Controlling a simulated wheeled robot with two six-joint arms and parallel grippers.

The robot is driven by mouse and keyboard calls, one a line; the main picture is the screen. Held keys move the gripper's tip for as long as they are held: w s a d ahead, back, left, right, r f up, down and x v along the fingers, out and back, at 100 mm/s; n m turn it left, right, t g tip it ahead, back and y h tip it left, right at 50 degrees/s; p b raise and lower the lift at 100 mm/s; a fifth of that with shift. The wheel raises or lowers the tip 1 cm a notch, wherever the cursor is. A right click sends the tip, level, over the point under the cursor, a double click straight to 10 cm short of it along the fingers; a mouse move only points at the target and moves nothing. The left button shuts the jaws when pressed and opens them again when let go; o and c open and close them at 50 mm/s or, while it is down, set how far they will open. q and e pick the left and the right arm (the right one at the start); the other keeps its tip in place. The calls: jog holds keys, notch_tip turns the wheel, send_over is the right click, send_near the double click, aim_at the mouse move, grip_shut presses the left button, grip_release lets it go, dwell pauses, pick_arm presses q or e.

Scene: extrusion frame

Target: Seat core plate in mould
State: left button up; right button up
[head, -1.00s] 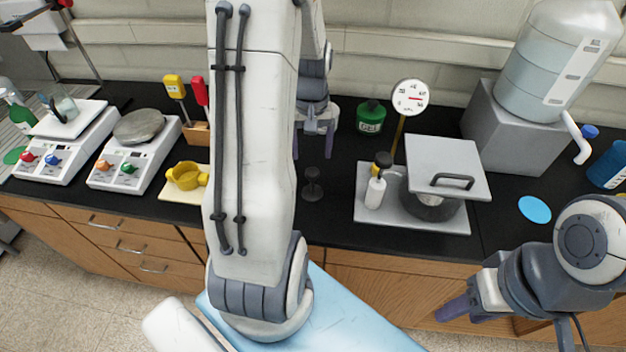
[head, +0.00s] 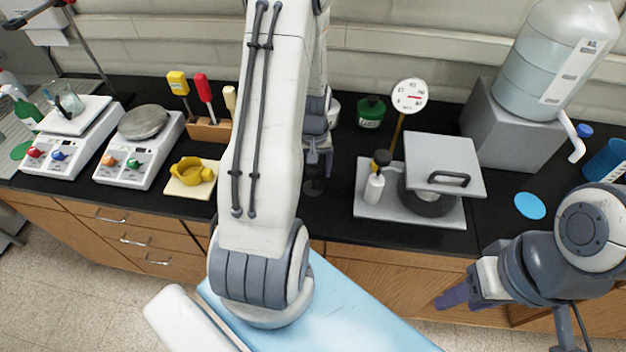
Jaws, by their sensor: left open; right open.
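I cannot tell for certain which items are the core plate and the mould. A yellow open piece with rounded lobes (head: 193,171) sits on a cream board (head: 180,190) left of my arm. A small dark knobbed item (head: 313,187) stands on the bench, partly hidden under my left gripper (head: 319,165). My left gripper is open, points down and is partly covered by my own arm; contact with the knobbed item cannot be judged. My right gripper (head: 455,297) is open and empty in front of the bench edge, lower right.
A tilted grey lid with a handle (head: 445,160) is over a dark pot on a grey tray (head: 430,218), beside a gauge (head: 409,96) and bottle (head: 374,188). Two scales (head: 140,150) (head: 70,140) and a tool block (head: 210,131) are left; a large tank (head: 550,70) is right.

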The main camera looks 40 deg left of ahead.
pick_arm(q)
grip_shut()
jog(key=shift+r, duration=0.15)
jog(key=shift+r+b, duration=0.35)
jog(key=shift+r, duration=0.25)
notch_tip(320, 180, up, 3)
jog(key=shift+w+f+b, duration=0.1)
jog(key=shift+f+b, duration=0.05)
jog(key=shift+b, duration=0.45)
jog(key=d+r+b, duration=0.3)
jog(key=d+r, duration=0.4)
jog(key=d, duration=0.4)
jog(key=shift+s+d, duration=0.35)
